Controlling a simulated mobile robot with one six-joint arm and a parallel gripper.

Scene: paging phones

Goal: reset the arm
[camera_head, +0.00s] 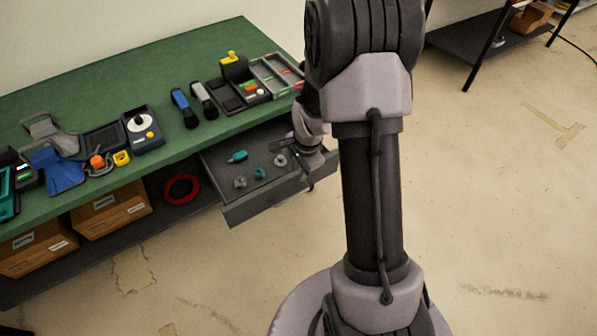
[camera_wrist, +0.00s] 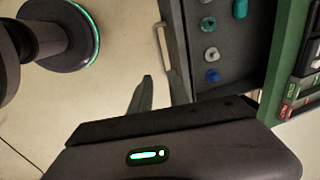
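My arm stands in the middle of the head view, its upper links hiding part of the table's right end. My gripper (camera_head: 303,155) hangs by the right side of an open grey drawer (camera_head: 262,203), partly hidden behind my own arm links. In the wrist view, the two fingers of my gripper (camera_wrist: 160,80) stand apart with nothing between them. They point towards the drawer's front and its handle (camera_wrist: 162,45). The drawer holds a teal cylinder (camera_head: 238,156) and several small grey and teal round parts (camera_head: 259,173).
A green workbench (camera_head: 150,70) carries phones, black units, a parts tray (camera_head: 275,75) and a blue stand (camera_head: 58,170). Cardboard boxes (camera_head: 110,210) and a red ring (camera_head: 181,189) lie on its lower shelf. A dark shelf (camera_head: 475,50) stands back right. Floor at right is clear.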

